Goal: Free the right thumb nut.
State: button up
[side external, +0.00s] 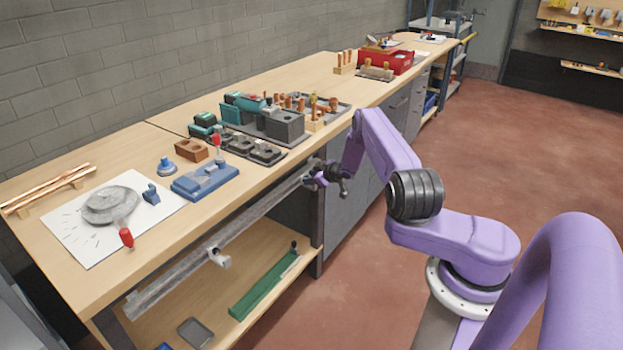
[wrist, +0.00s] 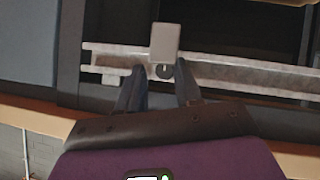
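A long grey metal rail (side external: 255,215) runs along the bench's front, below the top. In the wrist view the rail (wrist: 235,75) crosses the picture, with a pale rectangular bracket (wrist: 165,42) on it. My gripper (wrist: 162,75) is open, one finger on either side of the knob, with visible gaps. In the side view my gripper (side external: 328,178) is at the rail's right end and hides most of this bracket. Another pale bracket (side external: 218,257) sits further left on the rail.
The wooden bench top (side external: 160,150) overhangs the rail and carries several tools, including a blue fixture (side external: 205,182) and a dark tray (side external: 255,150). A lower shelf holds a long green part (side external: 265,283). The floor in front is clear.

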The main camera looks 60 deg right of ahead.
jog(key=shift+w+a+r, duration=0.3)
jog(key=shift+w+a, duration=0.15)
jog(key=shift+a, duration=0.05)
jog(key=shift+s+f+v, duration=0.1)
jog(key=shift+f+v, duration=0.05)
jog(key=shift+v, duration=1.1)
jog(key=shift+s+f+v, duration=0.1)
jog(key=shift+f+v, duration=0.05)
jog(key=shift+v, duration=1.15)
jog(key=shift+d, duration=0.15)
